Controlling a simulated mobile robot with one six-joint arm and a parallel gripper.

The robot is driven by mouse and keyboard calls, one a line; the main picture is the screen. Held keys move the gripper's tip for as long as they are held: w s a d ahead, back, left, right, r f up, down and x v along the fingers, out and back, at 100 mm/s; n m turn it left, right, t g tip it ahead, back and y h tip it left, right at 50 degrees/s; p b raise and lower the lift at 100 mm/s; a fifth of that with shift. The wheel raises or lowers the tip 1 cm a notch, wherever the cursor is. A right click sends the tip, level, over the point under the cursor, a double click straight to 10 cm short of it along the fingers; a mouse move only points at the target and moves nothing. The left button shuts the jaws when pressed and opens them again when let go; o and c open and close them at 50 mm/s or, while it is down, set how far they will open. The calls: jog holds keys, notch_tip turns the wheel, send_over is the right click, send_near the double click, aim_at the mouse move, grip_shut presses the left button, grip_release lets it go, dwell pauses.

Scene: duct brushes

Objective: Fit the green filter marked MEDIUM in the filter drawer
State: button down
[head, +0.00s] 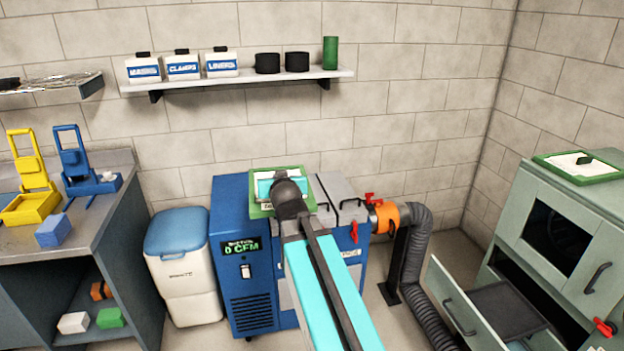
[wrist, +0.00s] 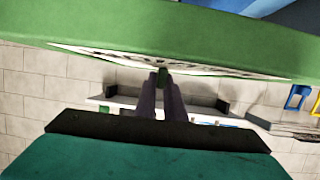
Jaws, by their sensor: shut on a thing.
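My gripper (wrist: 161,92) is shut on the small tab of a green-framed filter (wrist: 120,30). In the wrist view the filter spans the top, its pale face seen edge-on with dark lettering I cannot read. In the head view the held filter (head: 256,213) shows around the end of my arm, in front of or above the blue machine; I cannot tell the gap. A second green-framed filter (head: 606,175) lies flat on the grey-green cabinet at right. An open drawer (head: 452,306) with a dark interior juts from that cabinet, away from my gripper.
The blue machine (head: 228,270) reads 0 CFM. An orange collar (head: 386,217) and a dark hose (head: 420,235) are on its right. A white bin with blue lid (head: 180,270) stands left of it. A wall shelf (head: 240,80) holds tubs, black cups and a green cylinder.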

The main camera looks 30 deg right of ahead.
jog(key=a+r+n+y+p, duration=0.1)
jog(key=a+r, duration=0.3)
jog(key=a, duration=0.4)
jog(key=a+r+n+y+p, duration=0.2)
jog(key=a+r+y+p, duration=0.1)
jog(key=a, duration=0.6)
notch_tip(320, 180, up, 2)
jog(key=shift+w+n+t+p, duration=0.3)
jog(key=shift+w+p, duration=0.05)
jog(key=shift+p, duration=0.45)
